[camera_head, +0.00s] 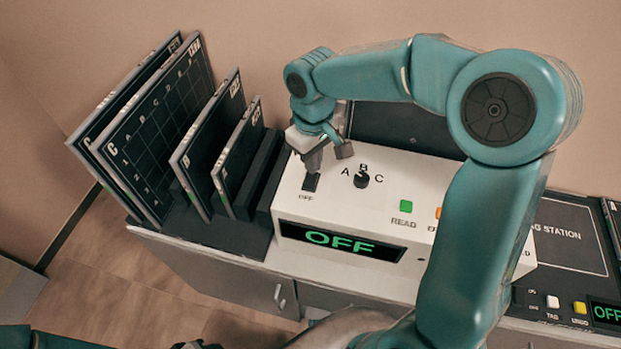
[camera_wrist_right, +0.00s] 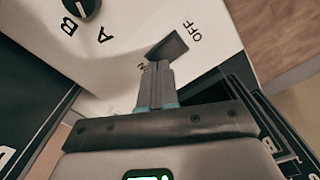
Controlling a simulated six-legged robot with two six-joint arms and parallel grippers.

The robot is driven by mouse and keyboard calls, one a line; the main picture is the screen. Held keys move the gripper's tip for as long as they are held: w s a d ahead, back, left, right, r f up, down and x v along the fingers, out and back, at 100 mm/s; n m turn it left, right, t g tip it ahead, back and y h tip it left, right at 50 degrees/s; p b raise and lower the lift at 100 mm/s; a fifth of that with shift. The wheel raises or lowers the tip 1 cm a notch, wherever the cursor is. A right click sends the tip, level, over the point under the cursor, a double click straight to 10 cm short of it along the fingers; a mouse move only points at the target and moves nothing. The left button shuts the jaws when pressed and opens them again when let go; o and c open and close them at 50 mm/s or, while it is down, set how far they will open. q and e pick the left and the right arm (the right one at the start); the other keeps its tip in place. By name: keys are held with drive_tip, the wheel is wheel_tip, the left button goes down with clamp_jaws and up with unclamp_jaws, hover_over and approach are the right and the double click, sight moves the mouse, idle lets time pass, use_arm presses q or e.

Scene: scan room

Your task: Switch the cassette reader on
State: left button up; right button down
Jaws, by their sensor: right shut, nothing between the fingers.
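The cassette reader (camera_head: 290,205) is a white box with a sloped top, and its display (camera_head: 340,242) reads OFF in green. Its dark rocker switch (camera_head: 311,183) sits at the top left, with OFF printed at the near end. The switch also shows in the right wrist view (camera_wrist_right: 168,47). My right gripper (camera_head: 314,164) is shut and empty, just above the far end of the switch. In the right wrist view its fingertips (camera_wrist_right: 157,68) cover part of the ON label. I cannot tell whether they touch the switch. My left gripper does not show clearly.
A knob (camera_head: 362,180) marked A, B, C and a green READ button (camera_head: 406,206) are right of the switch. Several dark gridded panels (camera_head: 160,135) stand in a rack (camera_head: 225,235) at left. A tag station (camera_head: 570,235) is at right, its display reading OFF.

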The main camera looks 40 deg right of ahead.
drive_tip(key=shift+f+b, duration=0.85)
drive_tip(key=shift+f, duration=0.15)
idle(0.6)
drive_tip(key=shift+r+p, duration=0.8)
drive_tip(key=shift+r, duration=0.05)
wheel_tip(320, 180, up, 6)
drive_tip(key=p, duration=0.4)
drive_tip(key=shift+f, duration=0.35)
drive_tip(key=shift+s, duration=0.15)
